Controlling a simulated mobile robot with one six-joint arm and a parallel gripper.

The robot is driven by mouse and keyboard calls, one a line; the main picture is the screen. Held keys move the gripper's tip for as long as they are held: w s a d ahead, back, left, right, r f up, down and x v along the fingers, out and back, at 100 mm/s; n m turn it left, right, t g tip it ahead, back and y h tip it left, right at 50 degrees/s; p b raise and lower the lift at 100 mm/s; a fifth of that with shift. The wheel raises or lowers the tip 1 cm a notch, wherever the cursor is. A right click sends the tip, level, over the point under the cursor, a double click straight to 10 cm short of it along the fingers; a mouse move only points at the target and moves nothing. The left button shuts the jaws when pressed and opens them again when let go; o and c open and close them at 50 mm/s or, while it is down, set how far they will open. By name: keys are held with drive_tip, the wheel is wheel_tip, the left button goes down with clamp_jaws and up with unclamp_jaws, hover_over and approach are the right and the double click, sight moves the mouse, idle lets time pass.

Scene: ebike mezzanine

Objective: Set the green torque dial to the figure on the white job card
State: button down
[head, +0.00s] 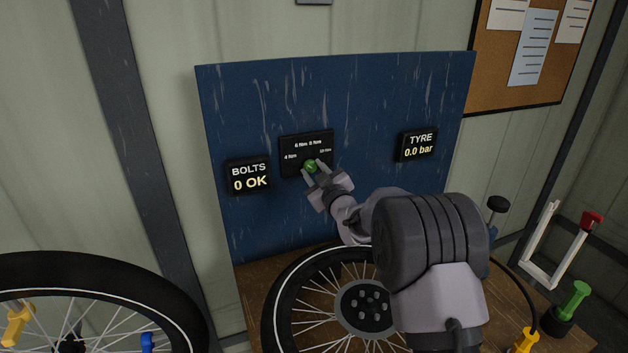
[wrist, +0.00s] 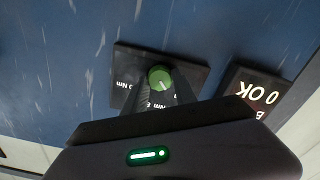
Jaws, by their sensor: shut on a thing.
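The green torque dial (head: 310,166) sits on a black plate (head: 322,143) on the blue board. The plate has white Nm figures around the dial; 4, 6 and 8 Nm are readable, and the one at the right is too small to be sure of. My gripper (head: 315,172) is at the dial with its fingers shut on it. In the wrist view the dial (wrist: 160,78) shows between the fingers, with a pale mark on its face; which figure it points at I cannot tell. No white job card with a readable figure shows; small papers on the corkboard are unreadable.
A BOLTS display (head: 249,177) reads 0 OK and a TYRE display (head: 417,145) reads 0.0 bar. A wheel (head: 285,290) lies on the wooden bench below. A green-handled tool (head: 573,300) and a red-topped white frame (head: 555,245) stand at right. A corkboard (head: 497,80) hangs upper right.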

drive_tip(key=m+b, duration=0.3)
drive_tip(key=m, duration=0.1)
drive_tip(key=shift+m, duration=0.3)
drive_tip(key=shift+b, duration=0.35)
drive_tip(key=c, duration=1)
unclamp_jaws()
drive_tip(key=v, duration=1.7)
drive_tip(key=shift+s, duration=0.2)
drive_tip(key=shift+d+m, duration=0.1)
drive_tip(key=shift+m, duration=0.2)
